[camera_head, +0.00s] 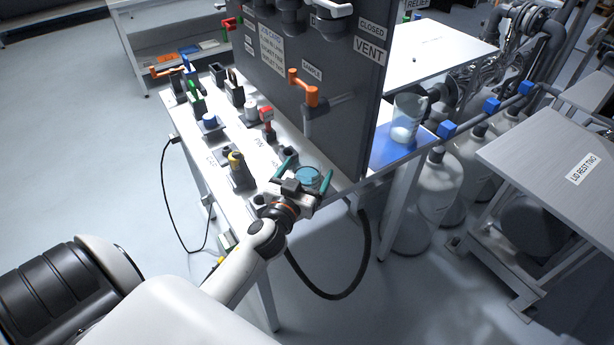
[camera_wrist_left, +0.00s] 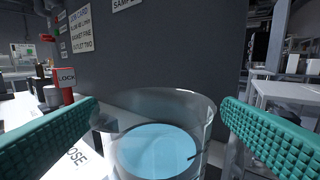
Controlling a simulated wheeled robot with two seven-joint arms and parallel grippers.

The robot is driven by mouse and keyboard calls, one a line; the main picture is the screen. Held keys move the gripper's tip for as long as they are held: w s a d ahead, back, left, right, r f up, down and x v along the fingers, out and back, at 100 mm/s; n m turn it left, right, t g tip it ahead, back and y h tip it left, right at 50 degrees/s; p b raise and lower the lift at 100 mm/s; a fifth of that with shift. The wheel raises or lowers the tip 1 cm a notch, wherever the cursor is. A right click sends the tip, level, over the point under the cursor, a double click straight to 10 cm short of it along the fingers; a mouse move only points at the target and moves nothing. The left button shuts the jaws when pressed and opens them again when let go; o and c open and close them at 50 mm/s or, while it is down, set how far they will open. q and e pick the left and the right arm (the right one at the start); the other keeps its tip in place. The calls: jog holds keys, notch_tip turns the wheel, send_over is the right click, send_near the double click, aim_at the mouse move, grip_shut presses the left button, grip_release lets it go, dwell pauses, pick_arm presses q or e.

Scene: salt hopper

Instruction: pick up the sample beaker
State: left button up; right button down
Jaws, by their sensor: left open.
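A clear glass beaker (camera_head: 308,180) with blue liquid stands upright on the white bench, close to the foot of the dark panel. It also shows large in the left wrist view (camera_wrist_left: 158,150), with its lower part cut off by the frame edge. My left gripper (camera_head: 305,171) is open, with one teal finger on each side of this beaker. In the left wrist view, gaps show between the fingers and the glass. A second beaker (camera_head: 407,120) with white contents stands on a blue mat to the right. My right gripper is in no view.
The dark panel (camera_head: 330,80) rises just behind the beaker, with an orange-handled valve (camera_head: 308,92) and labels. To the left on the bench are a red-topped lockout piece (camera_head: 266,120), a yellow-topped holder (camera_head: 237,165) and several small items. A black hose (camera_head: 345,285) hangs below.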

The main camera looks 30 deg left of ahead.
aim_at(312, 159)
pick_arm(q)
jog(key=w, duration=0.1)
jog(key=w+a, duration=0.1)
jog(key=w, duration=0.1)
jog(key=c, duration=1.2)
jog(key=shift+r, duration=0.1)
